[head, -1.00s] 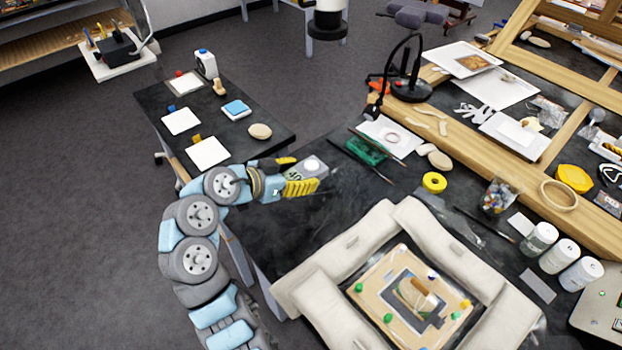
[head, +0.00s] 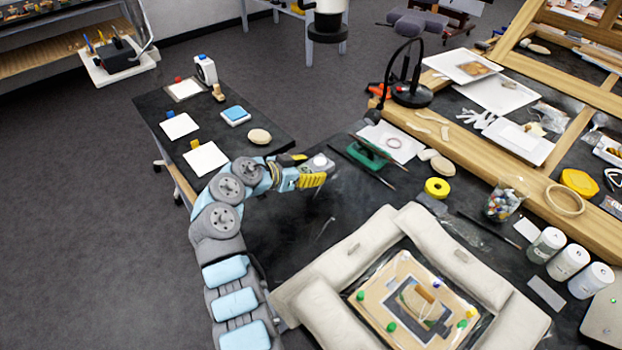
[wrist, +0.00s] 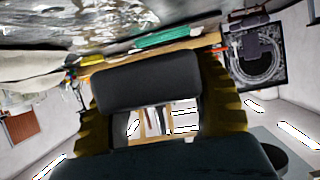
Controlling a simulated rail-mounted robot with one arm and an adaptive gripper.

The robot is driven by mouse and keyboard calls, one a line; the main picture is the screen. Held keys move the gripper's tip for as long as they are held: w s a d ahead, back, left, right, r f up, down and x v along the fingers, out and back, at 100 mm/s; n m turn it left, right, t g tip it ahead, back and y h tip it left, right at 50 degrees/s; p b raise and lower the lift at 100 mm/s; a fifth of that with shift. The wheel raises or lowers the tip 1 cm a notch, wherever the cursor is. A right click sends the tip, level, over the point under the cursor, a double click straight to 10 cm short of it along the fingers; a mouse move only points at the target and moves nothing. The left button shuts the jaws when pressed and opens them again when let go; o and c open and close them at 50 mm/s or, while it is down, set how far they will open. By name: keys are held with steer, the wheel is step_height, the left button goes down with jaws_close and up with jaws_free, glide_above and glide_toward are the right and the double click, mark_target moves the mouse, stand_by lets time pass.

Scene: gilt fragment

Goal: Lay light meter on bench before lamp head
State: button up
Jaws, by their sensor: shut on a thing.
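My gripper (head: 304,170) has yellow ridged fingers and is shut on the light meter (head: 319,162), a small grey device with a pale round dome. The fingers hide most of its body. It is held over the near left part of the dark bench (head: 345,205); its height is hard to judge. In the wrist view, a dark block, apparently the meter (wrist: 145,80), lies between the fingers (wrist: 155,110).
A green item (head: 366,156) with thin tools across it, a white sheet (head: 392,140) and a yellow tape roll (head: 437,188) lie right of my gripper. Pale cushions (head: 345,258) surround a framed piece at the front. Dark bench between gripper and cushions is mostly clear.

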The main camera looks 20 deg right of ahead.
mark_target(311, 189)
steer(key=shift+w+d+f, duration=0.1)
steer(key=shift+w+f, duration=0.05)
steer(key=shift+f, duration=0.1)
step_height(311, 189, down, 4)
steer(key=shift+w+r+b, duration=0.1)
steer(key=shift+r+b, duration=0.15)
steer(key=shift+b, duration=0.35)
steer(key=shift+w+r, duration=0.1)
steer(key=shift+r, duration=0.05)
steer(key=shift+f+b, duration=0.7)
steer(key=shift+b, duration=0.15)
steer(key=o, duration=1.3)
steer(key=shift+c, duration=0.2)
steer(key=shift+r, duration=0.1)
